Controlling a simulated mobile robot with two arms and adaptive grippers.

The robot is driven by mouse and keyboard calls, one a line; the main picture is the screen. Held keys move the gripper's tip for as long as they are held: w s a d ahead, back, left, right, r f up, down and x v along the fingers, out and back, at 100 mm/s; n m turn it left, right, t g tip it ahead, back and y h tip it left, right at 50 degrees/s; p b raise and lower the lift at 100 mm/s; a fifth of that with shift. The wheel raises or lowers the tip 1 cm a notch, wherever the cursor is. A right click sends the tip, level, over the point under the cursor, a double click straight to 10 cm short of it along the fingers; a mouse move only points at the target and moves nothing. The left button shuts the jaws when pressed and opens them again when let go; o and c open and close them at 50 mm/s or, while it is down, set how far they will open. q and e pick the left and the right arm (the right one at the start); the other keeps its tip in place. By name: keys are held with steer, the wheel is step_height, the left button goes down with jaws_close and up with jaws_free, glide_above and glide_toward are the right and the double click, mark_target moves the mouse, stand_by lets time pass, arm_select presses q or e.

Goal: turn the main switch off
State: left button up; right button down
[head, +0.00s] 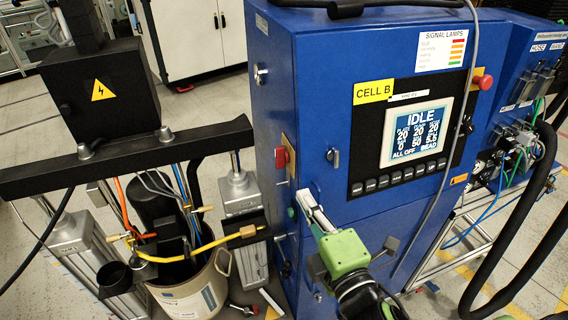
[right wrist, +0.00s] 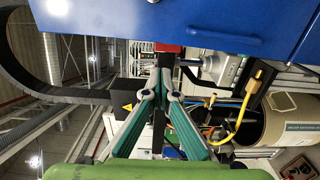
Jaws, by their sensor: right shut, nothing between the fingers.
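A red switch knob (head: 281,157), which looks like the main switch, sits on the narrow left side of the blue cabinet (head: 300,60). Its handle position is too small to tell. My right gripper (head: 304,194) is shut and empty, its fingertips just below and to the right of the knob in the head view, close to the cabinet corner. In the right wrist view the shut fingers (right wrist: 163,64) point toward a red part (right wrist: 170,49) at the cabinet's edge; I cannot tell whether they touch it. My left gripper is not in view.
The cabinet front carries a screen (head: 417,132) reading IDLE and a red button (head: 483,82). A black box (head: 100,90) on a beam (head: 60,172), a drum (head: 195,295) and hoses stand left of the cabinet. A grey cable hangs down the front.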

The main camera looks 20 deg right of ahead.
steer(key=b, duration=0.7)
glide_toward(280, 154)
steer(key=w+p, duration=0.1)
steer(key=w, duration=0.2)
steer(key=w+p, duration=0.2)
steer(key=w, duration=0.1)
steer(key=shift+a+r, duration=0.15)
steer(key=shift+w, duration=0.55)
